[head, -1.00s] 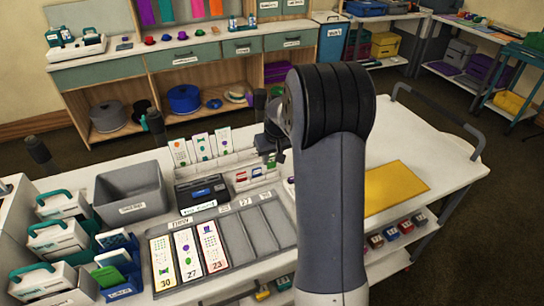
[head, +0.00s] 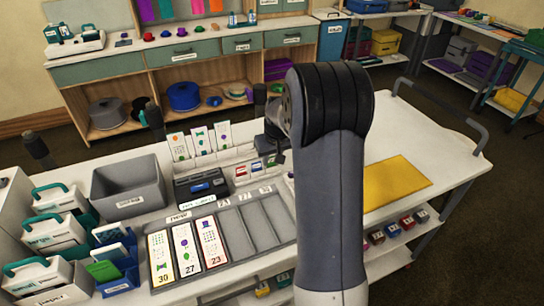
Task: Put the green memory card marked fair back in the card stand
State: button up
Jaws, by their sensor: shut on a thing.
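My gripper (head: 278,157) hangs beside my upright arm, at the right end of the white card stand (head: 250,180). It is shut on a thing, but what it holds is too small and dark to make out. Small cards with red and blue faces (head: 241,172) stand in the stand, just left of the gripper. I cannot pick out a green memory card or read the word fair on any card. My arm hides what lies right of the stand.
A dark device with a blue screen (head: 203,187) stands left of the card stand. A grey tray (head: 226,232) with several numbered strips lies in front. A grey bin (head: 128,188) and boxed kits are at left. A yellow mat (head: 396,186) lies right of my arm.

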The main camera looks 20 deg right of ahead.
jog(key=shift+f, duration=0.15)
jog(key=o, duration=0.8)
jog(key=v, duration=1)
jog(key=shift+r+b, duration=0.3)
jog(key=shift+r, duration=0.1)
jog(key=shift+f, duration=0.1)
jog(key=shift+x, duration=3.9)
jog(key=shift+s, duration=0.1)
